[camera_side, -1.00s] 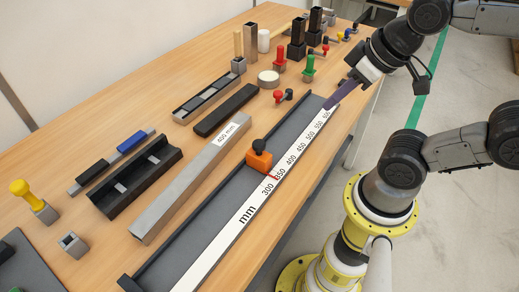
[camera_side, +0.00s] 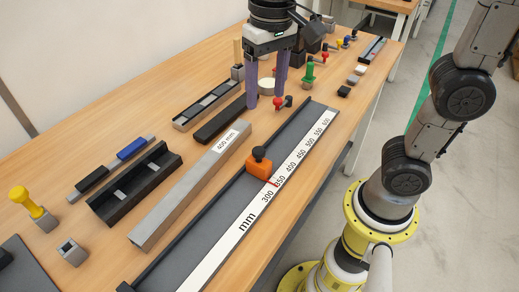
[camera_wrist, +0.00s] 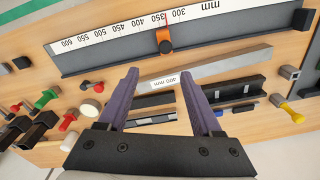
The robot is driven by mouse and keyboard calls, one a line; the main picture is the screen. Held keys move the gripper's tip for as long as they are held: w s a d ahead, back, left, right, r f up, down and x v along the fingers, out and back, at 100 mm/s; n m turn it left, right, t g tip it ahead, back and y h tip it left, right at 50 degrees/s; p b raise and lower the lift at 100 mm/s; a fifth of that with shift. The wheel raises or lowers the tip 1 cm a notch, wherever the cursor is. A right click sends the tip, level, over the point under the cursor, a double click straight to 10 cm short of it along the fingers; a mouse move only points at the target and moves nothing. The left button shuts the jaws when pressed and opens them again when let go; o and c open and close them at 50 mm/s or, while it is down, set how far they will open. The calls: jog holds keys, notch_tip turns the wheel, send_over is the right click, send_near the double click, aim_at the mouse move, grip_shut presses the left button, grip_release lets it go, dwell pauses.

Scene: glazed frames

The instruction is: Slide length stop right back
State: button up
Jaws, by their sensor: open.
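The length stop (camera_side: 260,168) is an orange block with a black knob, on the dark rail (camera_side: 205,222) beside the white millimetre scale (camera_side: 236,236). Its red pointer is near the 350 label, on the 300 side. The stop (camera_wrist: 165,38) also shows at the top middle of the wrist view. My gripper (camera_side: 266,100) has two purple fingers pointing down, apart and empty, over the bench beyond the stop. In the wrist view, my gripper (camera_wrist: 160,72) is open, with the stop ahead of its fingertips and not between them. Nothing touches the stop.
A grey bar labelled 400 mm (camera_side: 188,190) lies parallel to the rail on its left. Black channels (camera_side: 134,184), a green-topped plug (camera_side: 309,75) and red plugs (camera_side: 281,103) stand around on the bench. The rail beyond the stop, toward 600, is clear.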

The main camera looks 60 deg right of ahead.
aim_at(260, 150)
jog(key=shift+n+g, duration=0.3)
jog(key=f, duration=0.5)
jog(key=a+f, duration=0.1)
jog(key=f, duration=0.9)
jog(key=shift+w+a+f, duration=0.15)
jog(key=shift+w+a, duration=0.05)
jog(key=shift+w, duration=0.05)
grip_shut()
dwell(0.6)
